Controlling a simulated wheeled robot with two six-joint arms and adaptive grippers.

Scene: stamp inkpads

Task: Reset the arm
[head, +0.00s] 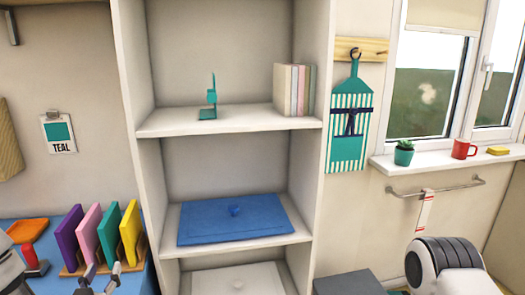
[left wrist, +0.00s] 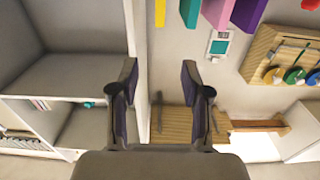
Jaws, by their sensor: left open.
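My left gripper (head: 98,282) shows at the lower left of the head view, low in front of a rack of coloured upright pads. In the left wrist view my left gripper (left wrist: 160,85) has its two dark fingers wide apart with nothing between them. The purple (head: 69,238), pink (head: 88,232), teal (head: 109,235) and yellow (head: 130,232) pads stand side by side in a wooden rack. The gripper tips overlap the rack's front in the picture; I cannot tell whether they touch. My right gripper is out of view.
A red-handled stamp (head: 34,261) and an orange block (head: 27,230) are on the blue-topped table at left. A white shelf unit (head: 128,75) holds a blue panel (head: 200,225) and a teal stand (head: 211,98). A TEAL card (head: 58,132) hangs on the wall.

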